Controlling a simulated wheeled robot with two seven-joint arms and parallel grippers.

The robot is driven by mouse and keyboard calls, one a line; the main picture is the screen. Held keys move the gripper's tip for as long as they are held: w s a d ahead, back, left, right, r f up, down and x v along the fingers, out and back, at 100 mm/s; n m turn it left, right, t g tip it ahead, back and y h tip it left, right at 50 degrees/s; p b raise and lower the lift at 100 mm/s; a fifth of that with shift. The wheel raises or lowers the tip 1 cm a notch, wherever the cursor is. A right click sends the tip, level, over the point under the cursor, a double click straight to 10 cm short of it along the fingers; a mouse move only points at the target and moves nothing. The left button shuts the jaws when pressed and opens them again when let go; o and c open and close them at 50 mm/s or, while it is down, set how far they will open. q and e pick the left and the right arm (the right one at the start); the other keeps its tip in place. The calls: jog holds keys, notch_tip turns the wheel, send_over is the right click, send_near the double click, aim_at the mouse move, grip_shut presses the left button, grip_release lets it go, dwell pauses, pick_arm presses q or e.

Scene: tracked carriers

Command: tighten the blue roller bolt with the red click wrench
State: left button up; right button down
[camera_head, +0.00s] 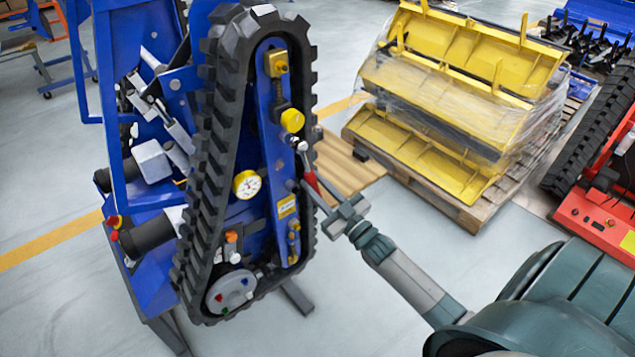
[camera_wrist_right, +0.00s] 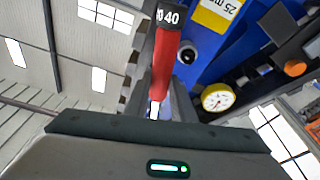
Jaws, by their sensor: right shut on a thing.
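The red click wrench (camera_head: 311,181) is at the right edge of the tracked carrier, its red handle held in my right gripper (camera_head: 330,205). Its silver head (camera_head: 301,147) lies against the blue side frame inside the black track, just below a yellow cap. I cannot tell whether it sits on a bolt, and the blue roller bolt is not clearly distinguishable there. In the right wrist view the red handle (camera_wrist_right: 165,62), with a black band marked 40, stands between the fingers of my right gripper (camera_wrist_right: 162,90). My left gripper is not in view.
The black track (camera_head: 217,150) surrounds the blue frame, which carries a yellow-rimmed gauge (camera_head: 247,184) and a lower hub (camera_head: 231,291) with coloured fittings. A pallet (camera_head: 440,190) of wrapped yellow parts stands at the back right. A red machine (camera_head: 597,222) is far right.

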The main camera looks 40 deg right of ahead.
jog(key=shift+a+m, duration=0.25)
jog(key=shift+m, duration=0.05)
jog(key=shift+a, duration=0.1)
jog(key=shift+a+f+m+p, duration=0.1)
jog(key=shift+a+m+p, duration=0.25)
jog(key=shift+a+m, duration=0.3)
jog(key=shift+d, duration=0.1)
jog(key=shift+h, duration=0.4)
jog(key=shift+s+a+m+p, duration=0.1)
jog(key=shift+a+m+p, duration=0.25)
jog(key=shift+a+m, duration=0.45)
jog(key=shift+a+m+h+p, duration=0.3)
jog(key=shift+a+m+p, duration=0.15)
jog(key=shift+m, duration=0.2)
